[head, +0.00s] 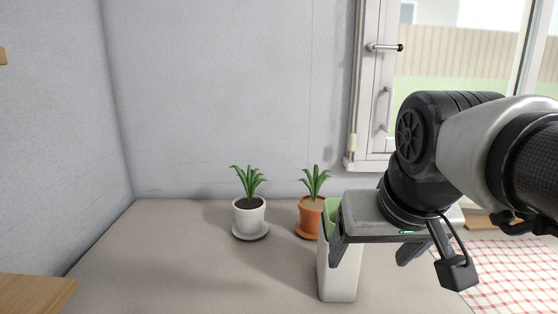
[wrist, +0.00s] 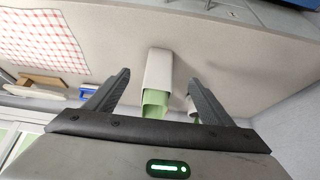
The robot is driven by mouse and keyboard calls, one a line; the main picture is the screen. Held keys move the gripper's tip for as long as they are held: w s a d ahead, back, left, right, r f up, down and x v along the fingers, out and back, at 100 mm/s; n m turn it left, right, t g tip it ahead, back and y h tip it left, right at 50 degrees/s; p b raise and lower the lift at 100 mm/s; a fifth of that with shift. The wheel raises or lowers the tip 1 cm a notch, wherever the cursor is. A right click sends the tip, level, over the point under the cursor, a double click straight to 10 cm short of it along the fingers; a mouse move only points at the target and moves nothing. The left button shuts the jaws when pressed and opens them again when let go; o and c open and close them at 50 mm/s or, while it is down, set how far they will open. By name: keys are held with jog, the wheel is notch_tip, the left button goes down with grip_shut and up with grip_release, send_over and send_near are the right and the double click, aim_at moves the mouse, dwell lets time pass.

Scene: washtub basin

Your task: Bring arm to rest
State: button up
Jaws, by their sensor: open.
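My gripper (head: 376,254) is open and empty at the right of the head view, over or in front of a tall white container with a green inside (head: 340,275). In the wrist view my gripper (wrist: 161,80) has its two fingers spread wide. The white container (wrist: 158,68) shows between them, farther off, with its green part towards me. I see no finger touching it, and its exact distance is hard to tell. The container stands upright on the grey counter (head: 180,265); my gripper hides part of its top.
A potted plant in a white pot (head: 249,216) and one in a terracotta pot (head: 310,222) stand behind the container to its left. A red checkered cloth (head: 505,268) lies at right. A window (head: 384,85) is behind my arm. The counter's left is clear.

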jog(key=s+f, duration=0.6)
jog(key=f, duration=0.2)
notch_tip(320, 180, up, 19)
jog(key=p, duration=1.7)
jog(key=shift+w+f+p, duration=0.15)
jog(key=shift+f+p, duration=0.05)
jog(key=shift+p, duration=0.1)
